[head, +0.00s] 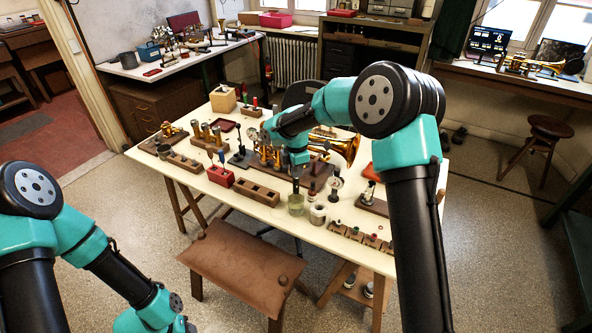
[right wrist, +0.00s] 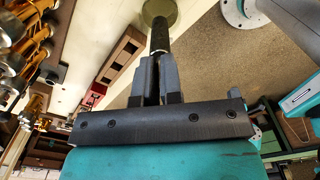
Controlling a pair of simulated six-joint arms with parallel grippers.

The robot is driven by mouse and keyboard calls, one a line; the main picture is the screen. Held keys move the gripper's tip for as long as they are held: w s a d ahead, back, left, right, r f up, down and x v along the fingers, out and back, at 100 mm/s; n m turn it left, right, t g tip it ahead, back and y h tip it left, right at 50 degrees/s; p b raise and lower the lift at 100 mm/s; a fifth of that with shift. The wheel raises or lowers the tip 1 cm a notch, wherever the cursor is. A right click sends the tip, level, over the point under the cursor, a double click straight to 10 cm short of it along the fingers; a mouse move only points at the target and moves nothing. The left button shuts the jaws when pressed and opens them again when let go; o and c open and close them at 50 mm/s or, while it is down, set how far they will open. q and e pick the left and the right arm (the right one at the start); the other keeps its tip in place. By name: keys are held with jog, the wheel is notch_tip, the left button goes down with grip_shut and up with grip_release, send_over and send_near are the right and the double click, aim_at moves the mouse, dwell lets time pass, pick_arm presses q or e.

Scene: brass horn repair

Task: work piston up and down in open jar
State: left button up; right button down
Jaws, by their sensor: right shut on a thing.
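The open jar (head: 296,207), pale olive and see-through, stands near the front edge of the cream table; in the right wrist view its round mouth (right wrist: 158,10) shows at the top. My right gripper (right wrist: 157,72) points down over the jar and is shut on the piston (right wrist: 160,40), a dark upright cylinder. The piston's far end reaches to the jar's mouth; how deep it sits inside I cannot tell.
A whitish jar (head: 318,213) stands close beside the open jar. A wooden block with compartments (head: 254,192) and a red box (head: 220,176) lie to the left. A brass horn (head: 340,142) and upright brass parts stand behind. A brown padded bench (head: 243,262) stands in front.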

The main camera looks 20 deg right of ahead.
aim_at(296, 188)
jog(key=shift+f, duration=4.35)
jog(key=shift+r, duration=1.75)
jog(key=shift+f, duration=0.15)
jog(key=shift+f, duration=1.55)
jog(key=shift+r, duration=0.1)
jog(key=shift+r, duration=1.6)
jog(key=shift+f, duration=0.15)
jog(key=shift+f, duration=1.55)
jog(key=shift+r, duration=0.1)
